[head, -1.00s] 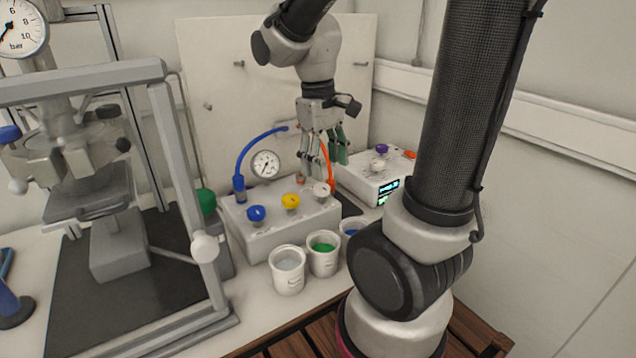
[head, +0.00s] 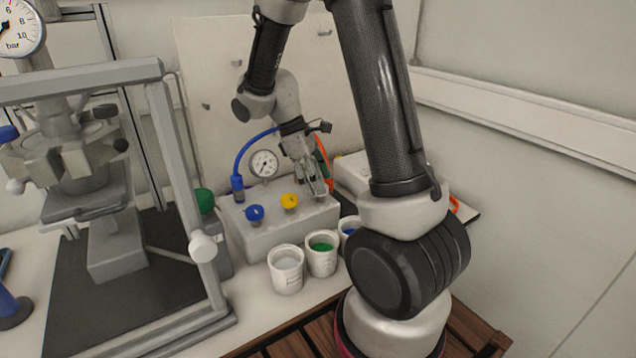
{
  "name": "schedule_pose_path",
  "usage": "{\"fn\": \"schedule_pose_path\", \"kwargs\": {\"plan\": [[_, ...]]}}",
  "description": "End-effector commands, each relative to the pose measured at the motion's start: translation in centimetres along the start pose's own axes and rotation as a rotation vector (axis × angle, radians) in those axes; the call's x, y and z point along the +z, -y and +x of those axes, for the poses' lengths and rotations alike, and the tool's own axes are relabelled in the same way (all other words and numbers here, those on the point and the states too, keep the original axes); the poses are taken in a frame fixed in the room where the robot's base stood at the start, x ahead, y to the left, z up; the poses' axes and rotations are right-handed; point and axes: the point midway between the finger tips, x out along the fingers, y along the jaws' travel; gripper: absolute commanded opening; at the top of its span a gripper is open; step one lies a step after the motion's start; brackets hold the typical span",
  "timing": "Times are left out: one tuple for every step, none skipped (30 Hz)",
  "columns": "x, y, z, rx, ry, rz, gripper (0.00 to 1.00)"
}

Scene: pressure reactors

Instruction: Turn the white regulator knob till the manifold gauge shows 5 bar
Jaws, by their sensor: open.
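The grey manifold block (head: 262,234) stands on the bench with a blue knob (head: 255,213) and a yellow knob (head: 289,201) on top. The small round white manifold gauge (head: 264,164) stands behind it; its scale is too small to read. My gripper (head: 319,190) is open and points down over the right end of the block. The white regulator knob is hidden at or behind my fingers. I cannot tell whether the fingers touch it or stand around it.
White cups with grey (head: 286,268), green (head: 322,254) and blue (head: 349,229) contents stand in front of the block. A blue hose (head: 243,155) and an orange hose arch behind it. A metal press frame (head: 182,185) with a large gauge (head: 18,28) stands left.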

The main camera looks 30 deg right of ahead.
Motion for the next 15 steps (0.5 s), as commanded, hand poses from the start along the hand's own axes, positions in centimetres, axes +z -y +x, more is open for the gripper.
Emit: {"fn": "schedule_pose_path", "kwargs": {"plan": [[0.06,0.05,0.48,-0.002,0.002,0.000,0.60],[0.06,0.07,0.68,-0.002,0.002,0.000,0.60],[0.03,0.06,0.87,-0.002,0.001,0.001,0.60],[0.02,0.06,0.96,-0.001,0.000,0.001,0.60],[0.01,0.06,1.01,-0.001,0.000,0.001,0.60],[0.01,0.05,1.04,-0.001,0.000,0.001,0.60],[0.01,0.05,1.04,-0.001,0.000,0.001,0.60],[0.01,0.05,1.04,-0.001,0.000,0.001,0.60],[0.01,0.05,1.03,-0.001,0.000,0.001,0.60],[0.01,0.05,1.02,-0.001,0.000,0.001,0.60],[0.01,0.05,1.02,-0.001,0.000,0.001,0.60],[0.01,0.05,1.01,-0.001,0.000,0.001,0.55],[0.01,0.05,1.01,-0.001,0.000,0.001,0.49],[0.01,0.05,1.01,-0.001,0.000,0.001,0.44],[0.01,0.05,1.00,-0.001,0.000,0.001,0.36]]}}
